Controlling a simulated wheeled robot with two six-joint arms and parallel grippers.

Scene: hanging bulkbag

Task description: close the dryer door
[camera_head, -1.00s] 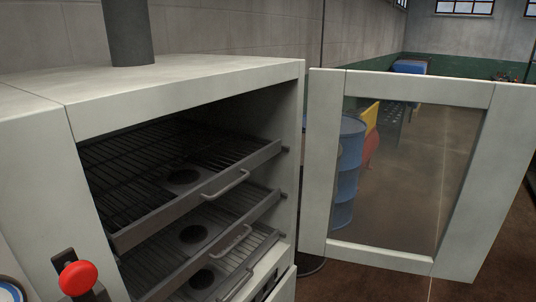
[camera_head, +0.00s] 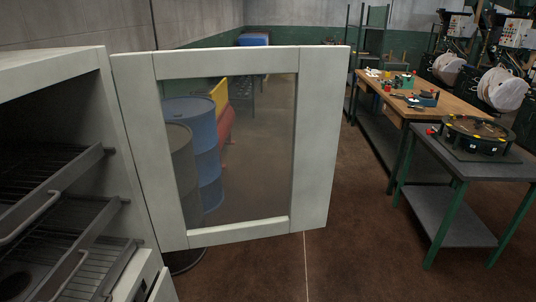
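The dryer door (camera_head: 318,140) is a white frame around a clear window. It stands wide open, hinged at the right front edge of the dryer and swung out to the right. The white dryer body (camera_head: 50,62) is at the left edge, partly cut off. Its opening shows several dark wire racks (camera_head: 45,185) with handles, stacked one above another. Neither of my grippers is in view.
Blue and grey barrels (camera_head: 206,165) show through the door window. A wooden workbench (camera_head: 445,100) and a grey table (camera_head: 450,150) with a round device (camera_head: 475,132) stand at the right. Brown floor (camera_head: 340,240) is clear in front of the door.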

